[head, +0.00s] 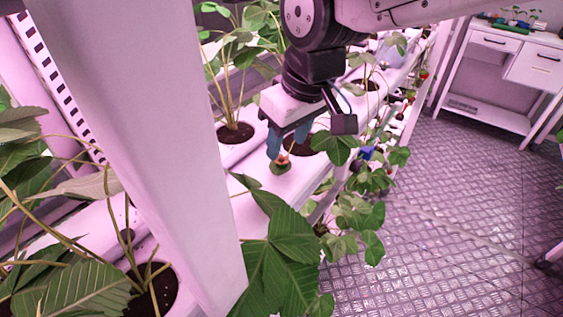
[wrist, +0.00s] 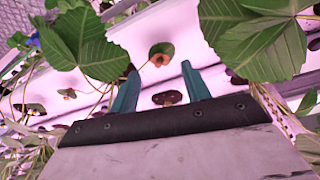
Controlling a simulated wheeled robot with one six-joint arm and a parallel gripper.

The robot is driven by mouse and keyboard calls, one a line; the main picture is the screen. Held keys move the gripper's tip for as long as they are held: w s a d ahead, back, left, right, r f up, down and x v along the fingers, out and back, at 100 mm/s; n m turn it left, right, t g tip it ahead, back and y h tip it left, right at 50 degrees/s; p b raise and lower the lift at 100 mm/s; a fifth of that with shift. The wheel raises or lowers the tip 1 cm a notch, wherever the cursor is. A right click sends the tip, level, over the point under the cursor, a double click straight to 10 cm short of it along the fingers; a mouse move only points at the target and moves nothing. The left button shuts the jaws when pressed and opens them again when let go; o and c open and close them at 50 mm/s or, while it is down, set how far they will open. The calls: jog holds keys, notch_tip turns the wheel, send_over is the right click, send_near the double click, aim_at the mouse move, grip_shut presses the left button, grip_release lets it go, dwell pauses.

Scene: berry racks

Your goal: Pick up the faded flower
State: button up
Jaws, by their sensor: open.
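The faded flower (head: 282,161), small with an orange-brown centre and green around it, shows just below my gripper's fingertips in the head view, in front of the white planting channel (head: 250,193). In the wrist view the flower (wrist: 160,54) appears between and slightly beyond the fingertips. My gripper (head: 289,146) is open with its two blue-green fingers apart, pointing down; it also shows in the wrist view (wrist: 160,69). Nothing is visibly held. I cannot tell whether the flower touches a finger or rests on the channel.
A white post (head: 150,130) stands in the left foreground. Large green leaves (head: 283,255) hang over the channel's front edge, and leaves (wrist: 88,42) crowd the wrist view's upper corners. A potted plant (head: 235,132) stands left of my gripper. The metal floor (head: 440,220) is open at right.

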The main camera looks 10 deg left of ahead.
aim_at(282, 158)
jog(key=x, duration=0.5)
jog(key=shift+a, duration=0.1)
jog(key=c, duration=0.9)
